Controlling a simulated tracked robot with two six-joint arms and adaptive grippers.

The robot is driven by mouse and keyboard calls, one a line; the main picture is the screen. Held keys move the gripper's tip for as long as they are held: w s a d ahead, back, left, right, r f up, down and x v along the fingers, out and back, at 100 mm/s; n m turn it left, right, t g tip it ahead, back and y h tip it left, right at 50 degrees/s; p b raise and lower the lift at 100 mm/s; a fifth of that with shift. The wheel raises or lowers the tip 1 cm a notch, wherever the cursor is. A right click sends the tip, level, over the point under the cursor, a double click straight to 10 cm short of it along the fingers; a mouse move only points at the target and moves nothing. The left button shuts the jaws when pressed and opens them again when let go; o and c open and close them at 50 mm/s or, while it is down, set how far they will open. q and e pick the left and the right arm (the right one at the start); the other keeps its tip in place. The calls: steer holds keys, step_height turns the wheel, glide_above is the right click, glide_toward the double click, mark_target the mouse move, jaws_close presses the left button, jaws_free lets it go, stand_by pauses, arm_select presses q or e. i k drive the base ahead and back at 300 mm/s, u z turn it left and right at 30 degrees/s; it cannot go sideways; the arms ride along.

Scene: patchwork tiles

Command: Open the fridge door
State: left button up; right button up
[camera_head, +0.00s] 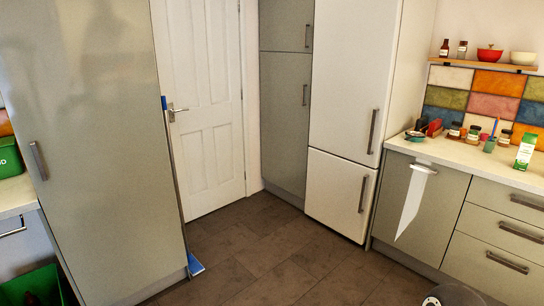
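The white fridge (350,80) stands right of centre at the back, between a tall grey-green cupboard and the counter. It has a tall upper door with a vertical grey handle (373,131) near its right edge. Its shorter lower door (332,190) has its own vertical handle (362,194). Both doors look shut. Neither of my grippers shows in the head view. A dark rounded shape is cut off at the bottom edge, right of centre; I cannot tell what part it is.
A large glossy cabinet (95,130) fills the left. A blue-ended broom (175,180) leans beside it, before a white door (203,90). A counter (465,160) with jars and a carton (526,150) runs right; a white towel (412,200) hangs below. The tiled floor (265,250) is clear.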

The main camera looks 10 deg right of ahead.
mark_target(355, 42)
steer(key=z, duration=0.15)
steer(key=i, duration=1.75)
steer(key=z, duration=0.4)
steer(key=i, duration=2.5)
steer(key=z, duration=0.2)
